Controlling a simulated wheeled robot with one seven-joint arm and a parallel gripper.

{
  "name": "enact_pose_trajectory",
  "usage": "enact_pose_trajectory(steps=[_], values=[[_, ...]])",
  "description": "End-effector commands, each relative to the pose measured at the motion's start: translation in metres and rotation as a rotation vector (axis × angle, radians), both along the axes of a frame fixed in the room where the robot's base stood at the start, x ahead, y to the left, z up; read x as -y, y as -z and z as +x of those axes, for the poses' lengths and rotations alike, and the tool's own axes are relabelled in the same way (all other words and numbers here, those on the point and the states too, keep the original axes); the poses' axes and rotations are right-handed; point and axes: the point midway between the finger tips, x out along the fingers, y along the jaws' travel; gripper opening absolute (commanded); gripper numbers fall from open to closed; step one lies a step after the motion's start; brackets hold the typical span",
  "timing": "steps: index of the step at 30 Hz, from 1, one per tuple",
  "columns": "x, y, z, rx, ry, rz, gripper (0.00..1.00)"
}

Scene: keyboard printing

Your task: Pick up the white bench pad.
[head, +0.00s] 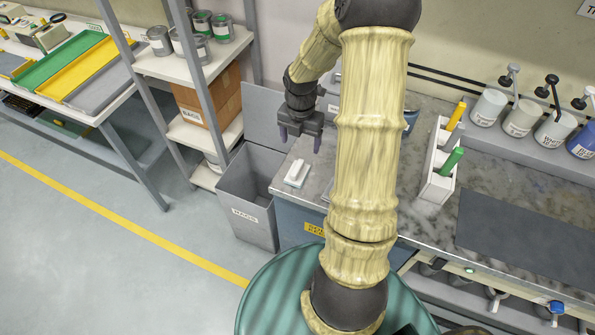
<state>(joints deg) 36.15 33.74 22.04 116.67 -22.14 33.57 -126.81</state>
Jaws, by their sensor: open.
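The white bench pad (297,173) lies on the grey stone-like worktop (277,187), near its left front corner, with a raised white part on top. My gripper (301,142) is open and empty. It points down above the worktop, higher than the pad and a little behind it in the picture. The fingers are apart from the pad. Nothing hides the pad, but my arm covers part of the worktop to its right.
A grey bin marked RAGS (247,190) stands open beside the worktop's left end. A white holder (437,180) with a yellow and a green-handled tool stands right of my arm. A dark mat (530,235) and several pump bottles (520,118) are farther right.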

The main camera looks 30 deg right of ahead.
Motion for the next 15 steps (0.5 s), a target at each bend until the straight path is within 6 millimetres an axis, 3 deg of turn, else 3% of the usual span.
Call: enact_pose_trajectory(steps=[9,15], values=[[-0.001,0.057,-0.001,-0.004,0.0,0.001,0.76],[0.002,0.077,-0.001,-0.001,0.006,-0.001,0.76]])
